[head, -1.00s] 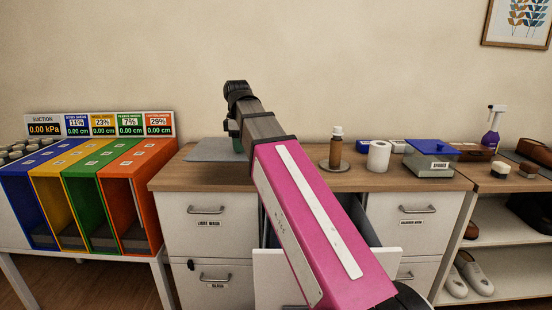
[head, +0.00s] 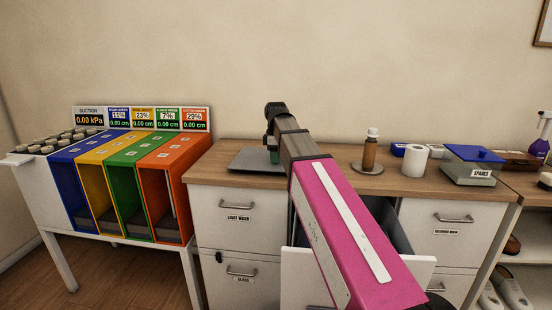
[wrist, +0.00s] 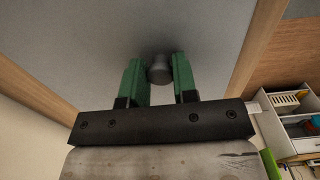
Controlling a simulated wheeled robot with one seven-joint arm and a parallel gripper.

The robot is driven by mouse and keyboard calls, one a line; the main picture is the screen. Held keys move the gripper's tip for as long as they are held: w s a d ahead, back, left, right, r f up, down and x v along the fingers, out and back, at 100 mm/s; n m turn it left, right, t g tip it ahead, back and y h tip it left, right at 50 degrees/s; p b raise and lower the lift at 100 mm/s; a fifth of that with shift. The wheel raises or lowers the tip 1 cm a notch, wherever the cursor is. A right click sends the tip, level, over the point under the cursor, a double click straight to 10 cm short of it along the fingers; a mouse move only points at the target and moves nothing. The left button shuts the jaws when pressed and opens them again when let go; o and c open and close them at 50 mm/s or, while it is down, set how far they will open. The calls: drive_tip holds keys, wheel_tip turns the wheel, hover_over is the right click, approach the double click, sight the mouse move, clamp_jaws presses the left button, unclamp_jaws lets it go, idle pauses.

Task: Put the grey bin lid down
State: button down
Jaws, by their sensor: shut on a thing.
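The grey bin lid (head: 250,163) is a flat grey panel over the left end of the wooden counter (head: 225,178). It fills much of the wrist view (wrist: 90,45), with a round grey knob (wrist: 159,70) in its middle. My gripper (wrist: 160,76) has green fingers shut on this knob, one on each side. In the head view my gripper (head: 274,155) is at the lid, partly hidden by my pink arm. The lid looks flat and close to the counter top. I cannot tell whether it touches the wood.
A brown bottle (head: 370,153) on a round coaster, a white paper roll (head: 414,161) and a blue-lidded box (head: 472,168) stand right of the lid. Coloured bins (head: 165,185) stand left of the counter. An open drawer (head: 296,270) is partly behind my arm.

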drive_tip(key=shift+f, duration=0.25)
drive_tip(key=c, duration=0.9)
unclamp_jaws()
drive_tip(key=shift+r, duration=0.15)
wheel_tip(320, 180, up, 12)
